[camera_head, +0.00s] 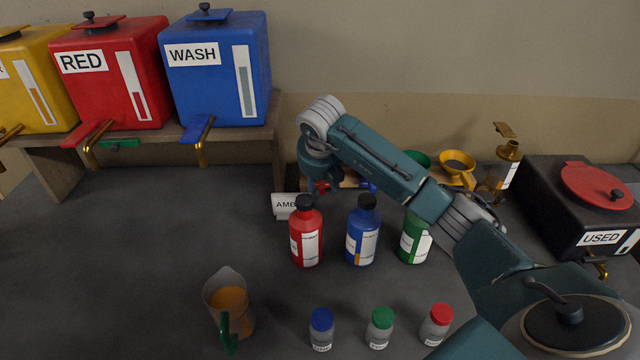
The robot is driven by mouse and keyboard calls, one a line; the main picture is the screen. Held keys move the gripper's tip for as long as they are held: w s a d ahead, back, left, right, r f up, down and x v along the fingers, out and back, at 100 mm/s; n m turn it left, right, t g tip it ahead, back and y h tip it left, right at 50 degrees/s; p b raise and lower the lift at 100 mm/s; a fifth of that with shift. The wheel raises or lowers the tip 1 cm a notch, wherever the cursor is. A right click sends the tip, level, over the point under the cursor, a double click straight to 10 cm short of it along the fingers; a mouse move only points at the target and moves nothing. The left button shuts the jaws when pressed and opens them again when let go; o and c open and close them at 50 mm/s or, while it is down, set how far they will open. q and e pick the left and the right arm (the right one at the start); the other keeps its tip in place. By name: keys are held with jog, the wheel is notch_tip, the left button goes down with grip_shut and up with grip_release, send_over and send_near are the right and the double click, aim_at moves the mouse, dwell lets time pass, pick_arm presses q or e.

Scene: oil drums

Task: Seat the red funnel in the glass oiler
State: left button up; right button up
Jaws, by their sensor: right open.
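My right arm reaches in from the lower right, and its gripper (319,183) points down at the back of the table, open. A small red piece, probably the red funnel (322,187), shows at its fingertips. Most of it is hidden, and I cannot tell whether the fingers touch it. My left gripper is not in view.
A yellow funnel (457,165) and a green one (418,158) sit at the back. Red (306,236), blue (363,236) and green (412,242) bottles stand before my arm. A jug (228,300) and capped jars (380,330) are in front. The left table is clear.

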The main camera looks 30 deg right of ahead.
grip_shut()
jog(key=shift+r+p, duration=0.45)
jog(key=shift+r, duration=0.4)
jog(key=shift+r+p, duration=1.3)
jog(key=shift+r, duration=0.9)
